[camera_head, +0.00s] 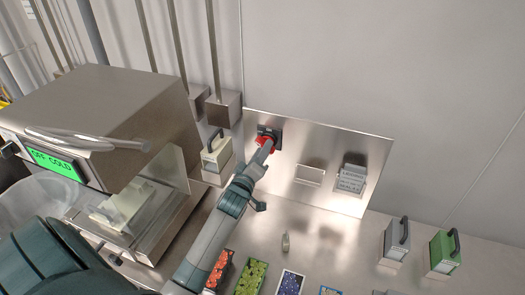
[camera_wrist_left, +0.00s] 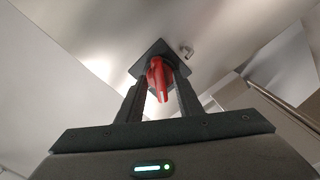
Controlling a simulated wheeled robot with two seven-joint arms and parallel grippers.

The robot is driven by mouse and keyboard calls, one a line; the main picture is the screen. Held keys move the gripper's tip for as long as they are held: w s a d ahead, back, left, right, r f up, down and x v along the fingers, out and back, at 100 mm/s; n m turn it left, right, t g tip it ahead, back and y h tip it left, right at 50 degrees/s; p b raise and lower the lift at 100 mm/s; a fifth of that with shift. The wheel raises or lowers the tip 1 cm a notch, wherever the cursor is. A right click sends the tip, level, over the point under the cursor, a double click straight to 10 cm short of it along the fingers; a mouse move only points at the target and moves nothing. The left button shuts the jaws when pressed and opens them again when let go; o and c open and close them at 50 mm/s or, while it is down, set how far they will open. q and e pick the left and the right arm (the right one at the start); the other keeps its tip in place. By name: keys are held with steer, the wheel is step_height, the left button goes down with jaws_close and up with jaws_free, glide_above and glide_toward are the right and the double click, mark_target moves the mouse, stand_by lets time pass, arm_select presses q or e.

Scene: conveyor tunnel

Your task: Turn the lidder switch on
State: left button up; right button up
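A red rotary switch (camera_wrist_left: 160,78) sits on a dark square plate (camera_wrist_left: 150,55) on a metal panel (camera_head: 300,190). In the head view the red switch (camera_head: 264,146) shows at the panel's upper left, partly covered by my left gripper (camera_head: 262,155). In the left wrist view the fingers of my left gripper (camera_wrist_left: 160,95) stand on either side of the red switch, close to it. I cannot tell whether both fingers press on it. The metal machine (camera_head: 105,100) at left has a green display (camera_head: 54,163) that reads "OFF COLD". My right gripper is not in view.
A beige handled block (camera_head: 216,155) stands left of the panel. A grey block (camera_head: 396,240) and a green block (camera_head: 443,252) stand at right. Coloured packs (camera_head: 250,277) lie at the front. A grey fitting (camera_head: 352,178) is on the panel. The counter's middle right is clear.

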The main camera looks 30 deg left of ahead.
arm_select(q)
jaws_close()
steer(key=shift+m, duration=0.3)
steer(key=m, duration=1)
steer(key=shift+a+p, duration=0.1)
steer(key=shift+p, duration=0.3)
steer(key=shift+m, duration=0.3)
jaws_free()
steer(key=shift+s, duration=0.1)
